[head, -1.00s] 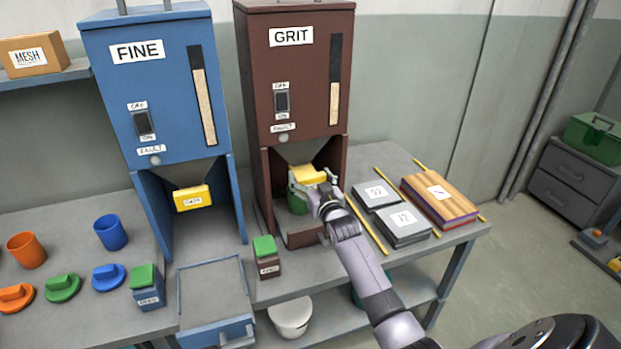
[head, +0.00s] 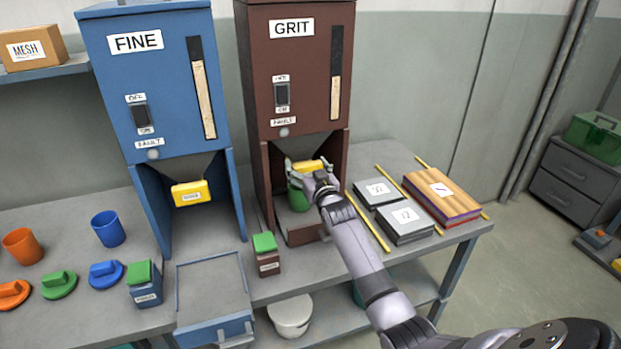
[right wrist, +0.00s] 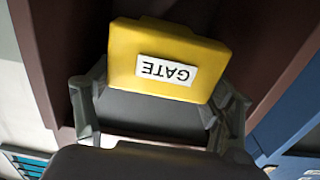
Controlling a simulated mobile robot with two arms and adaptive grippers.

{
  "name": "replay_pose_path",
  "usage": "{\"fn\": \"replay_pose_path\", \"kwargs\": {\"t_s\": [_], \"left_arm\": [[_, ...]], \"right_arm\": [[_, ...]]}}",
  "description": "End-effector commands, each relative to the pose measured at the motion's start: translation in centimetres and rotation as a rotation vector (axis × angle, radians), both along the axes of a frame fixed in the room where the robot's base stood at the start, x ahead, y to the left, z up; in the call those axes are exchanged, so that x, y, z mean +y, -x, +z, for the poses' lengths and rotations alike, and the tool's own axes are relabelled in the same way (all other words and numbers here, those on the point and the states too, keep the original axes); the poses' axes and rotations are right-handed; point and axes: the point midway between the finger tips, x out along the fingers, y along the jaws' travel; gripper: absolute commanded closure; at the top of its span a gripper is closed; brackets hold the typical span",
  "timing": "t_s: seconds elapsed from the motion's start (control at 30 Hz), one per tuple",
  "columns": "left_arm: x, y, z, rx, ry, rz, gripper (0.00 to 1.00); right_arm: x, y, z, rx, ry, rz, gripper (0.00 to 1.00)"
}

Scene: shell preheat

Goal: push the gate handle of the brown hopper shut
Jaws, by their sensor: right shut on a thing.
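The brown hopper (head: 295,80), labelled GRIT, stands on the bench. Its yellow gate handle (head: 308,167) sits under the chute; it also shows in the right wrist view (right wrist: 165,50) with its GATE label upside down. My right gripper (head: 305,174) is at the handle, and its fingers lie on both sides of it. It is shut on the handle. A green cup (head: 299,200) stands below the gate inside the hopper's bay, partly hidden by my gripper. My left gripper is not in view.
The blue FINE hopper (head: 150,95) stands to the left with its own yellow gate handle (head: 190,192). A small brown box with a green top (head: 265,243) is in front. Grey plates (head: 405,222) and a wooden block (head: 440,196) lie to the right.

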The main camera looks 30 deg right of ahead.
Motion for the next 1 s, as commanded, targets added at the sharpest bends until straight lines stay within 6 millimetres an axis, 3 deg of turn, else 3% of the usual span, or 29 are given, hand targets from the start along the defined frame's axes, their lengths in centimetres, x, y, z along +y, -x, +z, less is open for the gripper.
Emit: {"fn": "replay_pose_path", "kwargs": {"t_s": [0.1,0.43,0.47,0.77,1.0], "left_arm": [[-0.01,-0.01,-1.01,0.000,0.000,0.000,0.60],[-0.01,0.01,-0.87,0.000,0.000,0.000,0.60],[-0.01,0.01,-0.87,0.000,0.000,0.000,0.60],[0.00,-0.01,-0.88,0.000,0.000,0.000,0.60],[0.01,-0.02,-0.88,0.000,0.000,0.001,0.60]], "right_arm": [[-0.26,-1.07,-0.18,-0.001,0.000,0.000,0.74],[-0.35,-1.30,0.23,-0.002,0.001,-0.001,0.74],[-0.35,-1.30,0.25,-0.002,0.000,-0.001,0.23],[-0.34,-1.26,0.11,0.000,0.000,-0.001,0.03],[-0.33,-1.25,0.05,0.001,0.000,-0.001,0.03]]}}
